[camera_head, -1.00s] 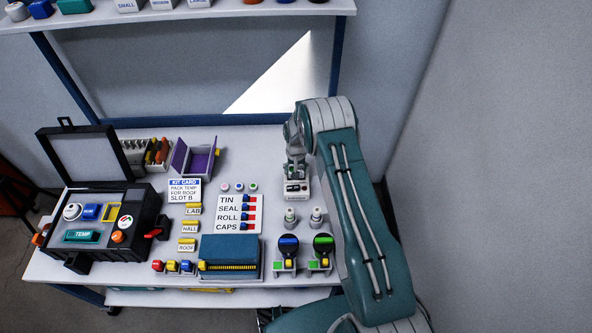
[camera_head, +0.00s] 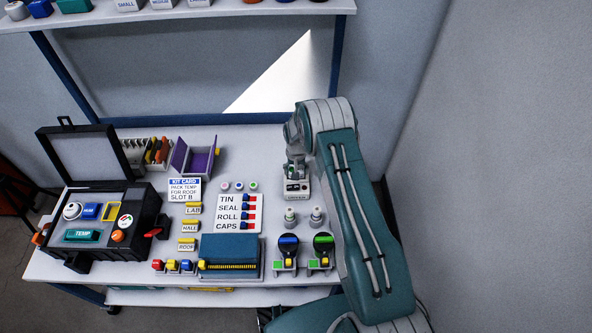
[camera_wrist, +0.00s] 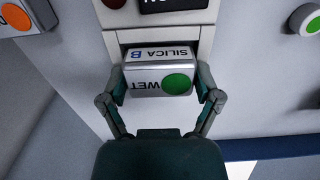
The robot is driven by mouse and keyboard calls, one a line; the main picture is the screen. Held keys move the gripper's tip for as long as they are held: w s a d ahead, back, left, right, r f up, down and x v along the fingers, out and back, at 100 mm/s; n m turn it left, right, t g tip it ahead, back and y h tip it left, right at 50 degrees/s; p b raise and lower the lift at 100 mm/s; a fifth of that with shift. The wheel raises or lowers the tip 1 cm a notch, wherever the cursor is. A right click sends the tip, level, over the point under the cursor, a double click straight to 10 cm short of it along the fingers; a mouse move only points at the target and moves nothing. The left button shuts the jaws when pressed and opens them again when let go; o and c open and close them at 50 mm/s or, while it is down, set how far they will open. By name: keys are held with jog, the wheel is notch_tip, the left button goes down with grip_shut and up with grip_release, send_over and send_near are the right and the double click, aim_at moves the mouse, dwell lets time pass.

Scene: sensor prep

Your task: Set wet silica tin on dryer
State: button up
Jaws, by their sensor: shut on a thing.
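The wet silica tin (camera_wrist: 160,77) is a small silver box marked "SILICA B" and "WET" with a green dot, upside down in the wrist view. My gripper (camera_wrist: 162,88) is shut on it, one finger against each side. In the wrist view the tin is at the mouth of a pale grey unit, the dryer (camera_wrist: 205,36), which has a red button and a black "ON" label. I cannot tell whether the tin rests on it. In the head view my gripper (camera_head: 296,172) is over the dryer (camera_head: 297,189) at the back right of the bench, and the tin is hard to make out.
An open black case (camera_head: 148,222) stands at the left. A purple-lined box (camera_head: 180,157), a kit card (camera_head: 184,184) and a label board (camera_head: 226,208) lie mid-bench. Two small bottles (camera_head: 290,222) stand in front of the dryer. A shelf (camera_head: 240,8) overhangs the back.

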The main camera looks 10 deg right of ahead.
jog(key=shift+f, duration=0.3)
dwell(1.1)
jog(key=o, duration=0.8)
jog(key=shift+o, duration=0.2)
jog(key=shift+r, duration=3.5)
